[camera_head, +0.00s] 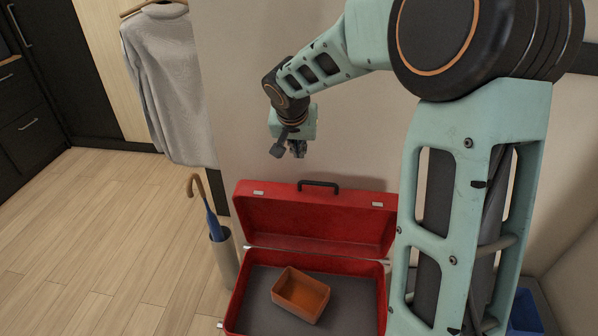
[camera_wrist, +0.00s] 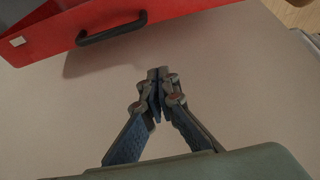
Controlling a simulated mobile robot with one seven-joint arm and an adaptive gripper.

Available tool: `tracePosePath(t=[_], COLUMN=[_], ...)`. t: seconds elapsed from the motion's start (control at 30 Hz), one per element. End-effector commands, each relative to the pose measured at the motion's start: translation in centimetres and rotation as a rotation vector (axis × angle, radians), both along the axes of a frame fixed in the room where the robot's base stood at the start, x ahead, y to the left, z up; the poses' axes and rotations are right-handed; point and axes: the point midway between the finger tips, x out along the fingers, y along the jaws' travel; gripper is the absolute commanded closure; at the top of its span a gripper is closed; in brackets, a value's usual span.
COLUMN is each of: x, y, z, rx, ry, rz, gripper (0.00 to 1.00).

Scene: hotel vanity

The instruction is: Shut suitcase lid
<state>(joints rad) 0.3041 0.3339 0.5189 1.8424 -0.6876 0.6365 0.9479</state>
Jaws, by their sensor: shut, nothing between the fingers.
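A red suitcase (camera_head: 300,256) stands open in the head view, with its lid (camera_head: 312,220) raised upright at the back against the wall. A black handle (camera_head: 319,184) sits on the lid's top edge, with metal latches either side. The wrist view shows the lid's edge and its handle (camera_wrist: 111,31) at the upper left. My gripper (camera_head: 297,152) is above the lid, a little left of the handle, and touches nothing. In the wrist view my gripper (camera_wrist: 158,75) has its fingertips together and empty, apart from the lid. The right side of the suitcase is partly hidden behind my arm.
An orange-brown open box (camera_head: 301,294) lies in the suitcase base. An umbrella stand (camera_head: 224,258) with a blue umbrella stands left of the suitcase. A grey sweater (camera_head: 168,85) hangs at the left. A blue object (camera_head: 524,312) is at the lower right. The floor at left is clear.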

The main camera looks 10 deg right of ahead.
Motion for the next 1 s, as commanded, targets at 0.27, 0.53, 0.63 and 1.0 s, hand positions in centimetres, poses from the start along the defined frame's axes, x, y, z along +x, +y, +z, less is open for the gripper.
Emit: tracePosePath(t=[0.27, 0.53, 0.63, 1.0], x=[0.9, 3.2, 4.0, 1.3], y=[-0.1, -0.9, -1.2, -0.3], z=[-2.3, -6.5, -8.0, -9.3], rx=[0.006, 0.005, 0.005, 0.003], ry=[0.01, 0.01, 0.009, 0.005], rz=[-0.005, -0.005, -0.004, -0.003], gripper=[1.0, 1.0, 1.0, 1.0])
